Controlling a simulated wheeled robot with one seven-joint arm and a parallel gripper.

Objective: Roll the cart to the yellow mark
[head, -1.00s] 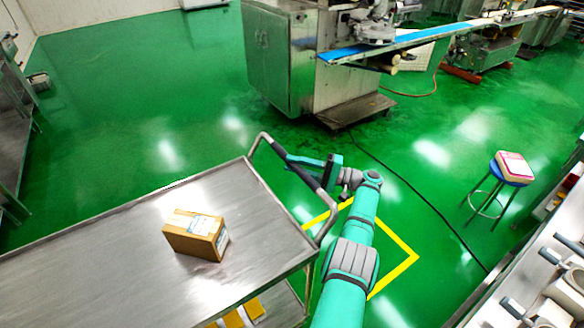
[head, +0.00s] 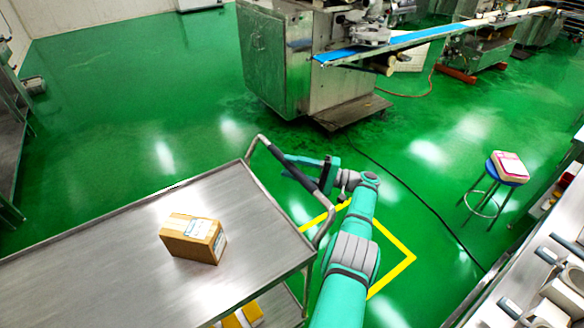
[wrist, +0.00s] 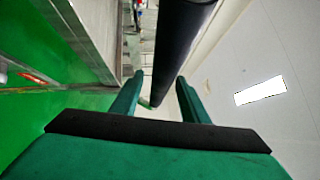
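The cart (head: 120,240) is a grey metal trolley at the lower left of the head view, with a raised push handle (head: 281,163) at its right end. The dark grip of this handle (wrist: 181,45) runs between my fingers in the wrist view. My gripper (head: 305,172) is at the handle. In the wrist view my gripper (wrist: 160,78) has its fingers apart, with gaps beside the bar; I see no firm contact. The yellow mark (head: 402,266) is an outline on the floor right of the cart, partly hidden by my arm and the cart.
A cardboard box (head: 193,238) sits on the cart top, and yellow items (head: 242,315) lie on its lower shelf. A steel machine (head: 290,60) stands behind. A blue stool (head: 493,184) and a counter (head: 545,275) are at right. Green floor is open at left.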

